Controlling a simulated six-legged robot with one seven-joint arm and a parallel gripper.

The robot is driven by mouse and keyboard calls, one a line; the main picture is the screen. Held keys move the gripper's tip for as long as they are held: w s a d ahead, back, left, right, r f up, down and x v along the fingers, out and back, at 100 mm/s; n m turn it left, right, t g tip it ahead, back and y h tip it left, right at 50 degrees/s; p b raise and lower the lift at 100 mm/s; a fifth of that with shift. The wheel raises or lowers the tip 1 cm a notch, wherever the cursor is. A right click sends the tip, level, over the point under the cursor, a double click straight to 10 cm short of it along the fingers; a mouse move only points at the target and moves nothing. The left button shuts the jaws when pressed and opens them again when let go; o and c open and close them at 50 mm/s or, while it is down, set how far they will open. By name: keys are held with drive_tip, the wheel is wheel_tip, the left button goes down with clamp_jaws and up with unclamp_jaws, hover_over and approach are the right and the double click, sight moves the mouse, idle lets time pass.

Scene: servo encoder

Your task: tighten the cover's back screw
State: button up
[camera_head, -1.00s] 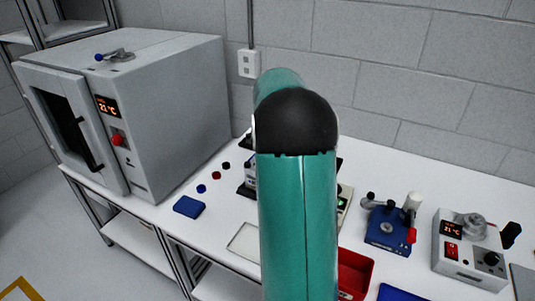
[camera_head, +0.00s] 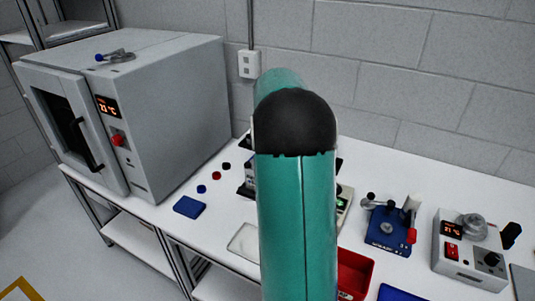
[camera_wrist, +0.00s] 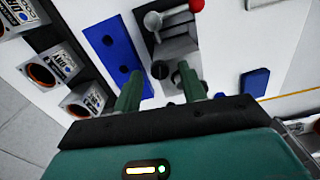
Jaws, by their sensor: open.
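My gripper (camera_wrist: 159,84) shows in the wrist view with its two green fingers apart and nothing visibly held between them. Just beyond the fingertips is a grey metal fixture (camera_wrist: 178,48) with a red-knobbed lever (camera_wrist: 196,6) and a grey ball knob (camera_wrist: 153,20). Small dark round parts show near the right finger, but I cannot tell whether any is the cover's back screw. In the head view my own arm hides the middle of the bench and my gripper.
A blue plate with holes (camera_wrist: 118,52) lies left of the fixture, beside several boxy units with orange-ringed openings (camera_wrist: 45,72). A blue pad (camera_wrist: 255,83) lies right. An oven (camera_head: 150,110), a red bin (camera_head: 355,270) and a control box (camera_head: 470,250) stand on the bench.

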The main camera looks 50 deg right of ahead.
wheel_tip(320, 180, up, 14)
idle(0.5)
drive_tip(key=shift+s+d+f, duration=0.1)
drive_tip(key=shift+f, duration=0.05)
